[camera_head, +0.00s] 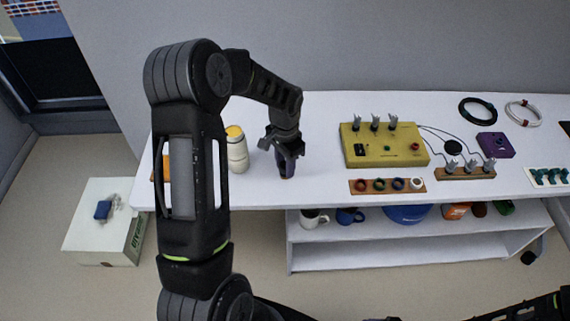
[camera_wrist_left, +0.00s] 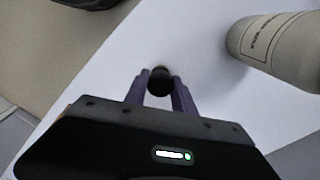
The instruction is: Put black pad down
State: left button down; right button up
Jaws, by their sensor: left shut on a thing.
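My left gripper (camera_head: 286,168) points down over the white table, left of the yellow box. In the left wrist view its two purple fingers (camera_wrist_left: 160,88) are shut on a small round black thing, which I take to be the black pad (camera_wrist_left: 160,80). A brownish edge shows at its far side. In the head view the pad is mostly hidden by the fingers. I cannot tell whether it touches the table. A separate flat black disc (camera_head: 453,145) lies on the table between the yellow box and the purple box. My right gripper is not in view.
A cream bottle (camera_head: 237,154) with a yellow top stands just left of my left gripper. A yellow box (camera_head: 385,144) with clips, a strip of coloured rings (camera_head: 387,186) and a purple box (camera_head: 495,145) are to the right. Bare tabletop (camera_head: 318,150) lies between.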

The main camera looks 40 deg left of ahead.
pick_arm(q)
jog(key=shift+f, duration=0.2)
jog(key=c, duration=1.5)
grip_release()
jog(key=shift+f, duration=0.1)
jog(key=o, duration=0.5)
jog(key=shift+c, duration=0.2)
jog(key=shift+r, duration=0.25)
notch_tip(320, 180, up, 12)
jog(key=b, duration=0.1)
